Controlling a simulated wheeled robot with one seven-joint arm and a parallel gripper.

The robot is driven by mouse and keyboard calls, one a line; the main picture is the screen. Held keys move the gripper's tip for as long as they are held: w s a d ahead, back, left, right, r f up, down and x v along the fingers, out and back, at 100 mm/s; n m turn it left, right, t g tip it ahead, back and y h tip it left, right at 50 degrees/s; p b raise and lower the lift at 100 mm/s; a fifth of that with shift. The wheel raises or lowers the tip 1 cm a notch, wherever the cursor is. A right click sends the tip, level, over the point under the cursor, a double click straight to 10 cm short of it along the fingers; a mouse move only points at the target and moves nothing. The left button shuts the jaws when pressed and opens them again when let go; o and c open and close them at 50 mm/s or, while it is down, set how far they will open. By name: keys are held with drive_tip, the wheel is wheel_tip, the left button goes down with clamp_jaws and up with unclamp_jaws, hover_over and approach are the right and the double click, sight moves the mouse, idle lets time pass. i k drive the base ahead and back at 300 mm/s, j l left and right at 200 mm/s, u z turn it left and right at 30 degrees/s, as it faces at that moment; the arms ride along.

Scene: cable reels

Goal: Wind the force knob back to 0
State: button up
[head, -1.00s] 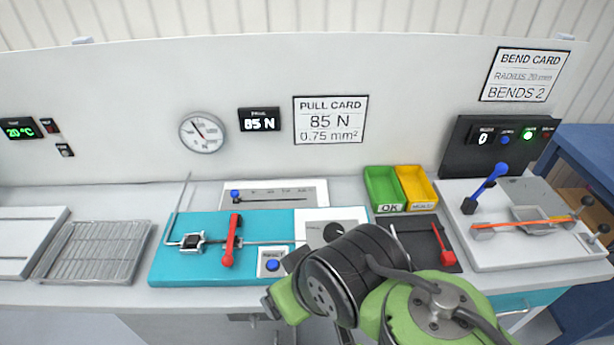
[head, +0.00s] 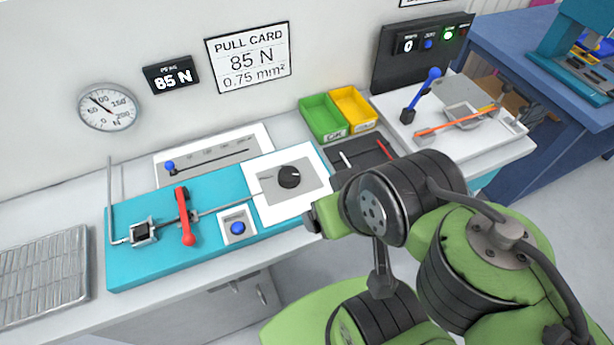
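The force knob (head: 289,177) is a round black knob on a grey-and-white plate on the turquoise pull tester (head: 150,265). Its pointer setting is too small to read. The force display (head: 172,77) on the wall panel reads 85 N. The round dial gauge (head: 108,107) has its needle to the upper left, between 50 and 100. My arm's green and black links stand at the right and front, just right of the knob and apart from it. My gripper's fingers do not show in the head view.
A red lever (head: 185,222) and a blue button (head: 237,228) sit left of the knob. A slide scale with a blue knob (head: 169,166) lies behind. Green (head: 318,118) and yellow (head: 354,108) bins and the bend tester (head: 462,135) stand to the right.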

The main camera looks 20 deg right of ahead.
sight(289, 178)
drive_tip(key=l+u, duration=0.15)
drive_tip(key=u, duration=0.3)
drive_tip(key=i+l+u, duration=0.1)
drive_tip(key=u, duration=0.35)
drive_tip(key=l+u, duration=0.25)
drive_tip(key=u, duration=0.15)
drive_tip(key=l+u, duration=0.15)
drive_tip(key=u, duration=0.3)
